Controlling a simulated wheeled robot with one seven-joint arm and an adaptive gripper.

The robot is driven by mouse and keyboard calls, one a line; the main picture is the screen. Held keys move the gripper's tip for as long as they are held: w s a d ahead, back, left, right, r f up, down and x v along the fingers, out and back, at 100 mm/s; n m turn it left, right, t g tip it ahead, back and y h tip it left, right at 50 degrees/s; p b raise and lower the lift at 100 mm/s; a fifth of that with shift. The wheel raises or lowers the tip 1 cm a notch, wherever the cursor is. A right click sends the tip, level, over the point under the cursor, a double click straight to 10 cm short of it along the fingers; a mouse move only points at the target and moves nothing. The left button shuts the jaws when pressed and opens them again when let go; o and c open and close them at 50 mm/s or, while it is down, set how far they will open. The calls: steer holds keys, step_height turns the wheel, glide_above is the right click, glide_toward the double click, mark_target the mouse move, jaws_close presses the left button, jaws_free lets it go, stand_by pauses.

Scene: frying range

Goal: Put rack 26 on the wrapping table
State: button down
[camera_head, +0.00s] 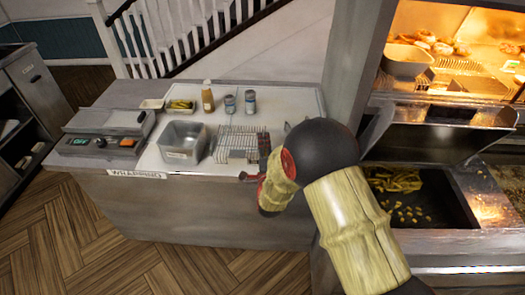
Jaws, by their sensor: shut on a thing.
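A wire rack (238,140) with a pale tag at its near edge is at the right part of the white-topped wrapping table (184,163). The number on the tag is too small to read. My gripper (264,152) is at the rack's right near side, partly hidden behind my own arm, and is shut on the rack. The rack looks level and at about the height of the table top; I cannot tell whether it touches it.
A metal pan (183,142) stands left of the rack. Behind are a sauce bottle (208,97), two small cans (230,104) and a food tray (181,106). A wrapping machine (107,131) is at left. A fryer bin (435,203) and lit shelf (459,85) are at right.

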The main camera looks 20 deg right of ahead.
steer(key=shift+w+a+f, duration=0.1)
steer(key=shift+w, duration=0.05)
step_height(320, 180, down, 3)
steer(key=shift+w+f+b, duration=0.1)
steer(key=shift+f+b, duration=0.1)
steer(key=shift+b, duration=0.35)
steer(key=c, duration=1.5)
jaws_free()
steer(key=shift+c, duration=0.2)
